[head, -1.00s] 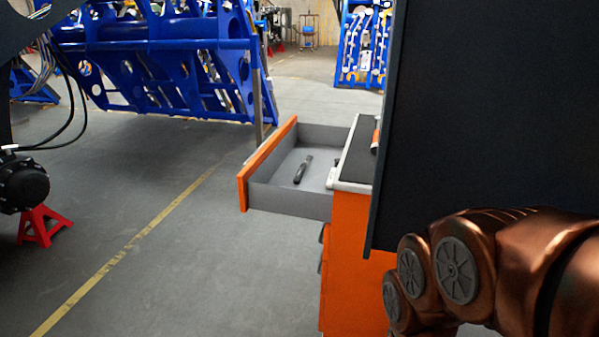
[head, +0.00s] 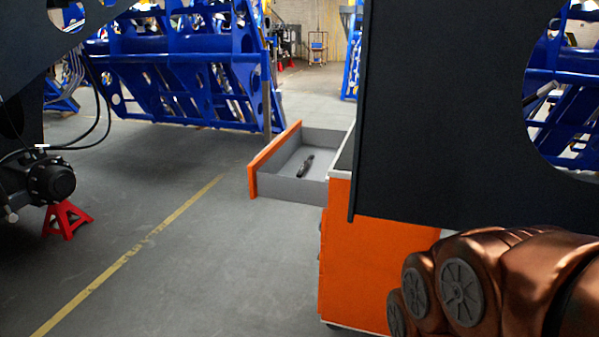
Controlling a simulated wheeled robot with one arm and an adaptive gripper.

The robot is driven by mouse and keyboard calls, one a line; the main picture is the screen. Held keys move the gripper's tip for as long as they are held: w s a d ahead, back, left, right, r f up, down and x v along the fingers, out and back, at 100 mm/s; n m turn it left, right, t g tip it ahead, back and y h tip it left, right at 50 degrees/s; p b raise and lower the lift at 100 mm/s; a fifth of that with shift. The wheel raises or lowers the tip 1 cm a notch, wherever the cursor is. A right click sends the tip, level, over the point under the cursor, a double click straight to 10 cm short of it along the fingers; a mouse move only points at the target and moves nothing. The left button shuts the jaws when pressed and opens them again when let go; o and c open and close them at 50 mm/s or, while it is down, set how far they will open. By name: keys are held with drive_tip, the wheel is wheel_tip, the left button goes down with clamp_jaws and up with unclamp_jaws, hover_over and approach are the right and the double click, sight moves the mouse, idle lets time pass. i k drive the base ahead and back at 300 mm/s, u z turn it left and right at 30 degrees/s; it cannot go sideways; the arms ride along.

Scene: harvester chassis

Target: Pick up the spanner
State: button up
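No spanner can be made out for certain in the head view. A small dark elongated object (head: 306,165) lies in the open drawer (head: 283,189) of the orange tool cabinet (head: 372,262); it is too small to tell what it is. A large dark panel hides most of the cabinet's top. My copper-coloured arm shows at the lower right, but my gripper is out of view.
The dark panel (head: 440,130) stands close on the right. A red stand (head: 66,219) under a black hub is at the left. A blue frame (head: 185,75) stands behind. The grey floor with a yellow line (head: 130,253) is clear between.

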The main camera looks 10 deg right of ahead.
sight(300, 174)
drive_tip(key=u, duration=0.75)
drive_tip(key=i, duration=0.7)
drive_tip(key=u, duration=1)
drive_tip(key=i, duration=1.1)
drive_tip(key=z, duration=0.55)
drive_tip(key=i, duration=0.85)
drive_tip(key=z, duration=1.35)
drive_tip(key=i, duration=0.7)
drive_tip(key=z, duration=0.05)
